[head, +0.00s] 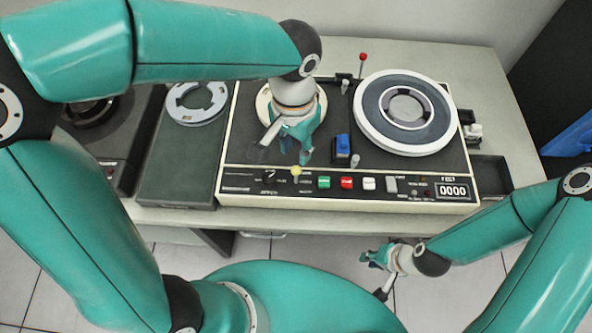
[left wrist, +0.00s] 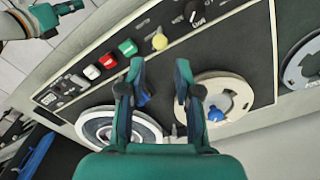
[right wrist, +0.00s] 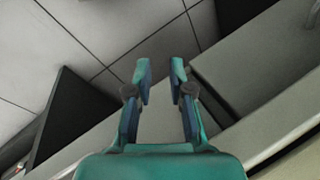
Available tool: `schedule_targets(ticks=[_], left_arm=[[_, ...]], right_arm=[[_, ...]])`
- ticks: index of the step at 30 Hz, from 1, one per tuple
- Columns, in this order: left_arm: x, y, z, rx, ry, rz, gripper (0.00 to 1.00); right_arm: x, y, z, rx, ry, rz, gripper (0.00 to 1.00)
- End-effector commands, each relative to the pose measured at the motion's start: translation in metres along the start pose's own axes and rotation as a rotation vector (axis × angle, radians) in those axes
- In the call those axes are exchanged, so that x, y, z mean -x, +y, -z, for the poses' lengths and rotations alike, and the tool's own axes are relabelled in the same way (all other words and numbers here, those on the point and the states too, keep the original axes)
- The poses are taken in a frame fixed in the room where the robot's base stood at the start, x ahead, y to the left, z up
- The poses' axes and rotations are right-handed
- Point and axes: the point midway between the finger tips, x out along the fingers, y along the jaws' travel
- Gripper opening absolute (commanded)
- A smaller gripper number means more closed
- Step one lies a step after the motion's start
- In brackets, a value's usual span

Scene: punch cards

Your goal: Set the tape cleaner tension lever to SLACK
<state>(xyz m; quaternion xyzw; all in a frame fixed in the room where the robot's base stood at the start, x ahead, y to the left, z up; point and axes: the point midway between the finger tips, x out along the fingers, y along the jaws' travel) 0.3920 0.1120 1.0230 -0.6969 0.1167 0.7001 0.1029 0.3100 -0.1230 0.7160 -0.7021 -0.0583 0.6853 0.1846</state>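A lever with a yellow ball knob (head: 296,171) stands at the front of the tape deck (head: 240,150), beside small labels too blurred to read. Its yellow knob (left wrist: 160,42) also shows in the left wrist view, just beyond the fingertips. Another lever with a red ball knob (head: 363,57) stands at the deck's back edge. I cannot tell from the lettering which is the tension lever. My left gripper (head: 287,152) is open and empty above the deck, behind the yellow knob and apart from it. My right gripper (head: 372,258) is open and empty in front of the table.
A large white-rimmed reel (head: 370,131) sits on the deck's right, with a blue block (head: 342,146) left of it. Green (head: 324,182), red (head: 347,183) and white (head: 369,184) buttons line the front, right of the yellow knob. A black rotary knob (left wrist: 193,12) is close by.

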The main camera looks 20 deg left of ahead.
Motion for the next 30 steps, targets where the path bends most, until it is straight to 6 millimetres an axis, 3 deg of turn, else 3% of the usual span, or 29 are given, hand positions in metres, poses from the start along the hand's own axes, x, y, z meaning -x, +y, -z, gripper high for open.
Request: schedule_targets(ticks=[9, 15, 21, 30], left_arm=[[-0.070, -0.001, -0.002, 0.003, -0.006, 0.000, 0.33], [-0.100, -0.001, -0.001, 0.004, -0.003, 0.000, 0.33], [-0.112, -0.001, -0.001, 0.005, -0.001, -0.001, 0.33], [-0.113, -0.001, -0.001, 0.005, 0.000, -0.001, 0.30]], right_arm=[[0.002, -0.001, 0.000, 0.000, 0.001, 0.000, 0.21], [0.002, -0.001, 0.000, 0.000, 0.001, 0.000, 0.21], [0.002, -0.001, 0.000, 0.000, 0.001, 0.000, 0.21], [0.002, -0.001, 0.000, 0.000, 0.001, 0.000, 0.21]])
